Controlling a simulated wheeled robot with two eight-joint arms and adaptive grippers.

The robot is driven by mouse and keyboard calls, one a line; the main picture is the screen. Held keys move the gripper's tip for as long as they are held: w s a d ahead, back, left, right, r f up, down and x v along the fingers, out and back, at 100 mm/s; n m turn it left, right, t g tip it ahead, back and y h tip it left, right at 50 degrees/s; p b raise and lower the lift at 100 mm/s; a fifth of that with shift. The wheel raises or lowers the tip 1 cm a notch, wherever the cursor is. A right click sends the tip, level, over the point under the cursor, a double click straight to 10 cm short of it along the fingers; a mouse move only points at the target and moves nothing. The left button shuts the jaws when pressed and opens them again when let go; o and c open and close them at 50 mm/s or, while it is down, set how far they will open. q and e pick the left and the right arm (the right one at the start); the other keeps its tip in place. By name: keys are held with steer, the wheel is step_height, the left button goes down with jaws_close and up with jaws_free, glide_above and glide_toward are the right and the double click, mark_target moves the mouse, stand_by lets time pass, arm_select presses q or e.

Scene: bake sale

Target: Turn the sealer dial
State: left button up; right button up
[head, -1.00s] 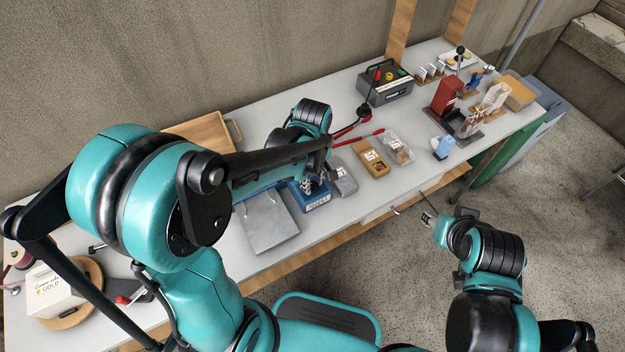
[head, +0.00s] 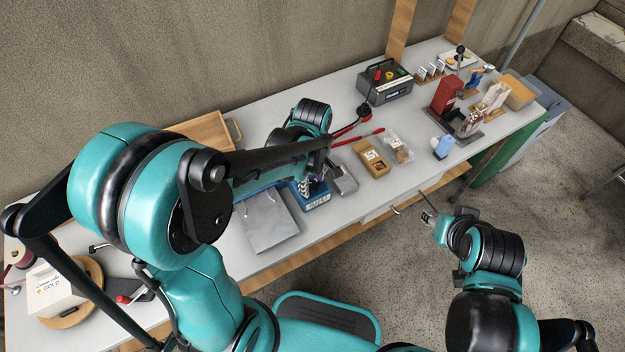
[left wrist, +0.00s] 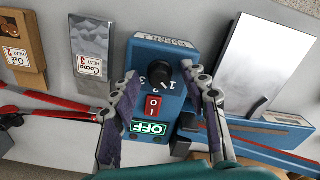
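The sealer (left wrist: 160,50) is a blue box on the table, and it also shows in the head view (head: 318,205), partly hidden by my left arm. In the left wrist view its black dial (left wrist: 160,73) has numbers beside it. Below the dial are a red rocker switch (left wrist: 152,107) and a green OFF label (left wrist: 147,128). My left gripper (left wrist: 161,76) is open, its two fingers spread on either side of the dial. I cannot tell whether a finger touches it. My right gripper (head: 430,218) hangs off the table's front edge, too small to tell its opening.
A grey packet labelled Cocoa (left wrist: 90,45) and a brown packet labelled Oat (left wrist: 22,45) lie beside the sealer. A red-handled tool lies close by.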

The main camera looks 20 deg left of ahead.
mark_target(312, 183)
arm_select(q)
step_height(312, 183, up, 12)
stand_by(0.7)
steer(key=shift+s, duration=0.1)
stand_by(0.3)
steer(key=s+a+m+t, duration=0.4)
steer(key=s+m+t, duration=0.3)
steer(key=m, duration=0.6)
steer(key=shift+s+a+f+m, duration=0.3)
steer(key=shift+s+a+f, duration=0.1)
steer(key=shift+s, duration=0.2)
